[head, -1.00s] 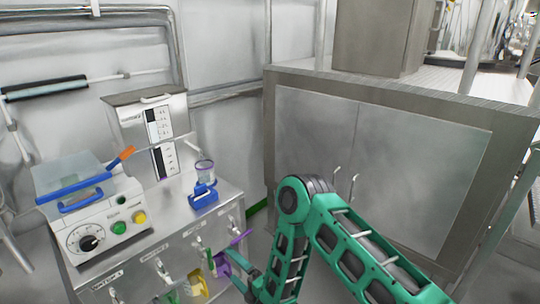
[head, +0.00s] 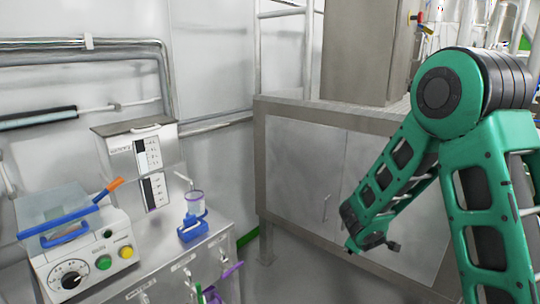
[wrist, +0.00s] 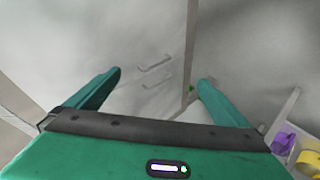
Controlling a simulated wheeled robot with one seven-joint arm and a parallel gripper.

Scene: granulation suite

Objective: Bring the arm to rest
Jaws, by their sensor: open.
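My green arm is raised and folded at the right of the head view, its elbow high and its forearm sloping down to the left. My gripper (head: 368,243) hangs in front of the grey metal cabinet (head: 298,170), clear of the bench. In the wrist view my gripper (wrist: 158,82) has its two green fingers wide apart with nothing between them.
A steel bench at left carries a control box (head: 85,255) with knob and buttons, a metal unit with a scale (head: 145,165) and a blue-based cup (head: 194,215). Purple (wrist: 284,143) and yellow (wrist: 308,160) items hang by the bench. Floor between bench and cabinet looks clear.

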